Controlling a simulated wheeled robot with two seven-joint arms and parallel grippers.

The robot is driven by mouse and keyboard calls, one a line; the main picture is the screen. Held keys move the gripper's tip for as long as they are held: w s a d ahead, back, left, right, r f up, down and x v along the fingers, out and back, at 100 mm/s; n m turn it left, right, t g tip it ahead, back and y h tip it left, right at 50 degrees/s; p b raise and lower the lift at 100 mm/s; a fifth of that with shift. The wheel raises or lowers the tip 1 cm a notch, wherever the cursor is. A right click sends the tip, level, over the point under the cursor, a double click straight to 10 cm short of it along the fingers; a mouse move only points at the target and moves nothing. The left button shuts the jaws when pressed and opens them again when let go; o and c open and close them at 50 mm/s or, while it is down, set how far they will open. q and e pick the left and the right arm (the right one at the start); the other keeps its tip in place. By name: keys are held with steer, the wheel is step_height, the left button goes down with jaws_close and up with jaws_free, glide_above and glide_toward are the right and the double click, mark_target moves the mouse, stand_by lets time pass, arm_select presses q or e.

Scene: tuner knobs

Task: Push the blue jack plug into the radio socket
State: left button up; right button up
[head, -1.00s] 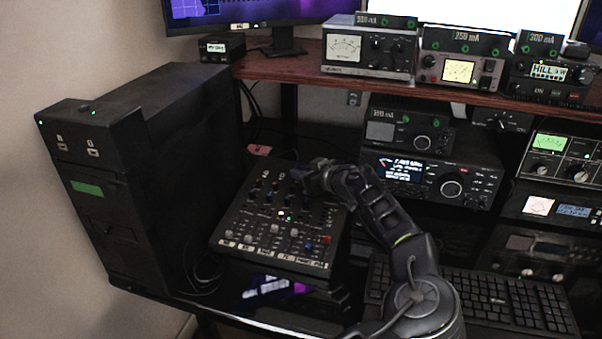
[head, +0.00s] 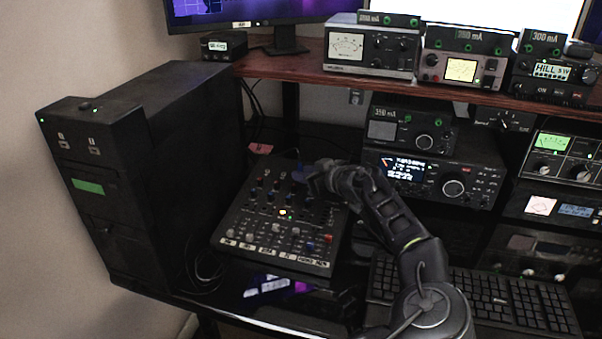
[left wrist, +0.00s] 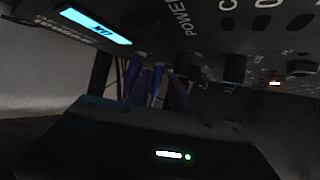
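My left gripper (head: 314,178) is over the back right part of the mixer (head: 240,205), fingertips pointing left. A small blue piece (head: 300,174), perhaps the blue jack plug, shows right at the fingertips. In the left wrist view, slim blue shapes (left wrist: 157,80) show at the fingers (left wrist: 150,95), close to a dark panel marked POWER. That view is too dark to tell whether the fingers are closed on the plug. The radio (head: 435,175) with a lit display and large knob stands right of the gripper. I cannot make out its socket. My right gripper is not in view.
A black computer tower (head: 150,170) stands left of the mixer. A keyboard (head: 480,295) lies at the front right. A wooden shelf (head: 290,68) with several meters runs above. More radio units are stacked at the right.

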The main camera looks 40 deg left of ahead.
arm_select(q)
steer(key=v, duration=0.6)
steer(key=shift+w+d+r, duration=0.1)
steer(key=shift+w+d, duration=0.05)
steer(key=shift+w, duration=0.05)
steer(key=shift+s, duration=0.15)
stand_by(0.4)
